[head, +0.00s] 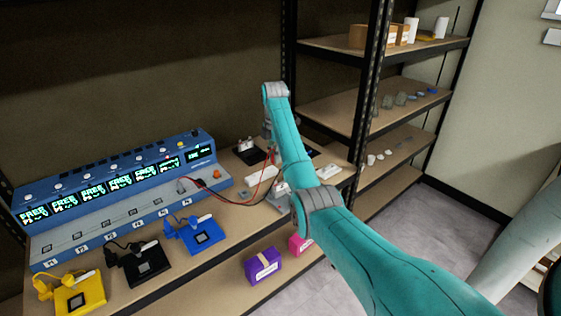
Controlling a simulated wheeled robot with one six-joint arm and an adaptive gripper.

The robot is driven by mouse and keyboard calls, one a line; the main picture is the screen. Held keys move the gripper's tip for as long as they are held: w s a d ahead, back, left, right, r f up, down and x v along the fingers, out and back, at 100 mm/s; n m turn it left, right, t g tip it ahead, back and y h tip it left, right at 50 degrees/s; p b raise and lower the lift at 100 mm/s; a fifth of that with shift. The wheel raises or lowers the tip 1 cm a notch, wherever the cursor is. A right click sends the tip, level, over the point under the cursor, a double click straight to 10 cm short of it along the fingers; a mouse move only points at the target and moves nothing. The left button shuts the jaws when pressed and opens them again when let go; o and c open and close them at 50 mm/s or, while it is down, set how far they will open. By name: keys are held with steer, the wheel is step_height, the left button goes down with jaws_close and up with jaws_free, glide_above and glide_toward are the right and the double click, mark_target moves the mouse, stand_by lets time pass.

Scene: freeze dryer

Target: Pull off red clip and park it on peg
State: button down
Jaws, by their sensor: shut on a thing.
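My gripper (268,146) shows only as a small dark part below the wrist, behind my forearm. Its fingertips are hidden. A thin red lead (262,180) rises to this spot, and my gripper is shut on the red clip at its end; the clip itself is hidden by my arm. The lead loops back to the blue multi-channel unit (112,190), whose several screens mostly read FREE. A grey-white part (278,190) lies under the arm, partly covered. I cannot make out the peg.
Yellow (66,301), black (155,265) and blue (208,238) devices stand along the shelf's front edge. A black device (246,151) stands behind. Purple (262,268) and pink (294,244) boxes sit on the lower shelf. Dark rack posts (376,70) rise at the right.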

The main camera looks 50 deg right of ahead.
steer(key=shift+f, duration=0.1)
stand_by(0.3)
steer(key=shift+f, duration=2.7)
